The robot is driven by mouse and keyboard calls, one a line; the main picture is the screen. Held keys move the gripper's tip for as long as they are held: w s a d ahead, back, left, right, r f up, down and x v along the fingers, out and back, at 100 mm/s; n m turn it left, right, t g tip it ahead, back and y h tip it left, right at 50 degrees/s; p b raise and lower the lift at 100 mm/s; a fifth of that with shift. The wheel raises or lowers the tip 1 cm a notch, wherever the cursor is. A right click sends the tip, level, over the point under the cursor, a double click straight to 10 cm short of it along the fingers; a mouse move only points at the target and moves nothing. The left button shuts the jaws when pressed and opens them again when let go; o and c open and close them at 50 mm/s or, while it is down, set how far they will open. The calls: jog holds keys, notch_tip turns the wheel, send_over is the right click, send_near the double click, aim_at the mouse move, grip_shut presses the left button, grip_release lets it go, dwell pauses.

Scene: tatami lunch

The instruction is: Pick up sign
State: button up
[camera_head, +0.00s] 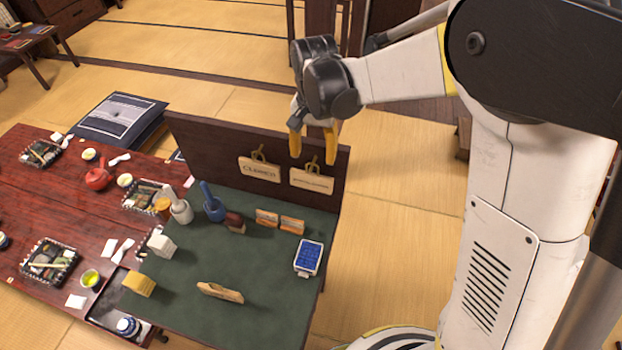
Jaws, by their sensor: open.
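Two small wooden signs hang from hooks on the dark upright board (205,140) behind the green work surface. The left sign (259,170) appears to read "CLOSED". The right sign (311,182) carries smaller lettering that I cannot read. My gripper (313,156) is open and empty, with its yellow fingers pointing down. In the picture its fingertips lie just above the right sign, overlapping the top of the board. I cannot tell how far they are from the board in depth. The right sign's hook shows between the fingers.
On the green work surface (255,275) stand a blue mallet-like object (213,206), a blue-topped box (309,257), small wooden blocks (292,225) and a wooden piece (220,292). A red table (75,200) with lunch trays adjoins on the left. Tatami floor (395,180) lies clear right of the board.

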aim_at(312, 164)
notch_tip(312, 164, down, 6)
jog(key=shift+w+a+r+b, duration=0.15)
jog(key=shift+r+b, duration=0.1)
jog(key=shift+b, duration=0.6)
jog(key=shift+r, duration=0.1)
jog(key=shift+c, duration=0.2)
grip_shut()
